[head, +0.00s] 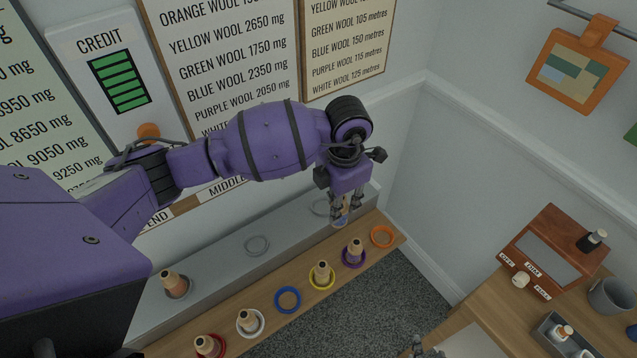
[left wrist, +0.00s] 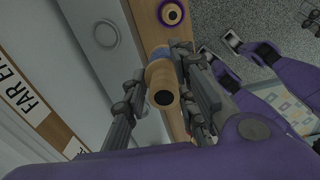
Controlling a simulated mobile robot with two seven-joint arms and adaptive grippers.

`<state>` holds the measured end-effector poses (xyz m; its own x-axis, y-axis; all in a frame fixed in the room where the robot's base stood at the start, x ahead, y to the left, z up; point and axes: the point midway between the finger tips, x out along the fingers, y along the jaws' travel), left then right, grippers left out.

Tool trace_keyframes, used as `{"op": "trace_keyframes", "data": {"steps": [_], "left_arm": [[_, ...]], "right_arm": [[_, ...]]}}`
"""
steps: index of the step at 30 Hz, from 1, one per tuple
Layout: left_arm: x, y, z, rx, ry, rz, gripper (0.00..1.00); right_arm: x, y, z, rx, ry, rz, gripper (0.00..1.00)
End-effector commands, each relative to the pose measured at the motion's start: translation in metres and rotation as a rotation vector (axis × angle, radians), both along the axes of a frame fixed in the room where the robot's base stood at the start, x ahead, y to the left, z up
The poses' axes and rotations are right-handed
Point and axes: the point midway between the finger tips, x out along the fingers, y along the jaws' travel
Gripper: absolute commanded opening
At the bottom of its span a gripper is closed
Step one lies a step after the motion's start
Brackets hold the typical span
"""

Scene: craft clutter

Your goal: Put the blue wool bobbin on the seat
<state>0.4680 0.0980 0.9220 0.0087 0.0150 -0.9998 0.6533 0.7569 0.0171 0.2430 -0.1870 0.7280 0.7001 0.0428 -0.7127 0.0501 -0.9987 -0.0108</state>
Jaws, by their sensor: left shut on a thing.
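My left gripper (head: 343,210) is shut on the blue wool bobbin (head: 341,222), above the far part of the ledges. In the left wrist view the wooden bobbin (left wrist: 158,75) stands between the fingers, with a little blue wool (left wrist: 164,97) showing; the fingers hide much of it. Grey ring seats lie on the grey ledge: an empty middle one (head: 257,245) and an empty far one (head: 320,207), which also shows in the left wrist view (left wrist: 105,34). An empty blue ring (head: 288,300) lies on the wooden shelf. My right gripper (head: 427,350) shows only partly at the bottom edge.
An orange-wool bobbin (head: 176,284) stands on the near grey seat. Bobbins stand in the red (head: 207,345), white (head: 248,320), yellow (head: 321,273) and purple (head: 354,252) rings. The orange ring (head: 382,236) is empty. A cluttered desk (head: 478,305) is at right.

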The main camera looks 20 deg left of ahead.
Motion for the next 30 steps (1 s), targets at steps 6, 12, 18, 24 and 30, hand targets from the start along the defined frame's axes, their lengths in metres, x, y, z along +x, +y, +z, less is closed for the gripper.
{"op": "trace_keyframes", "data": {"steps": [6,12,18,24,30], "left_arm": [[0.034,0.022,-0.020,0.004,0.004,0.022,0.00],[0.072,0.048,-0.059,0.002,0.022,0.016,0.00],[0.097,0.062,-0.091,0.002,0.016,0.014,0.00],[0.110,0.068,-0.094,0.002,0.004,0.012,0.00],[0.115,0.072,-0.117,0.001,0.008,0.011,0.00]], "right_arm": [[-0.002,0.002,-0.001,0.003,0.004,-0.001,0.40],[-0.038,-0.008,-0.042,-0.010,0.080,-0.014,0.40],[-0.046,-0.022,-0.064,-0.036,0.094,-0.030,0.40],[-0.027,-0.021,-0.060,-0.033,0.050,-0.035,0.40],[-0.034,-0.019,-0.075,-0.035,0.067,-0.032,0.40]]}}
